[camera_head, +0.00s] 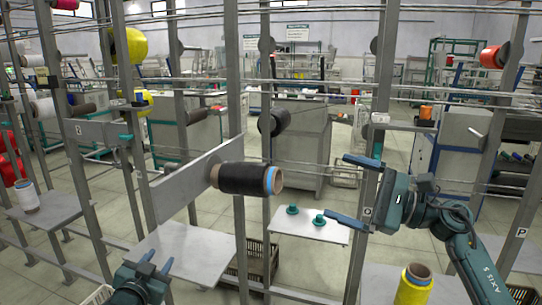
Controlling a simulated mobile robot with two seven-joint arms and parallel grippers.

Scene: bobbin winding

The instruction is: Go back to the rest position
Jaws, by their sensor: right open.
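My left gripper (158,261) is low at the lower left, in front of a grey shelf plate. Its two blue fingers are apart with nothing seen between them. My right gripper (337,187) is right of centre, pointing left. Its fingers are wide open and empty. A black bobbin (240,178) with a blue-ringed cardboard tube end sits sideways on the rack arm, left of and apart from my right gripper. A yellow bobbin (412,287) stands upright below my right arm.
Grey rack posts (241,230) stand close around both arms. A small white shelf (300,233) with two green holders (318,219) lies below and left of the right gripper. A dark crate (256,262) stands on the floor. A white bobbin (27,196) stands far left.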

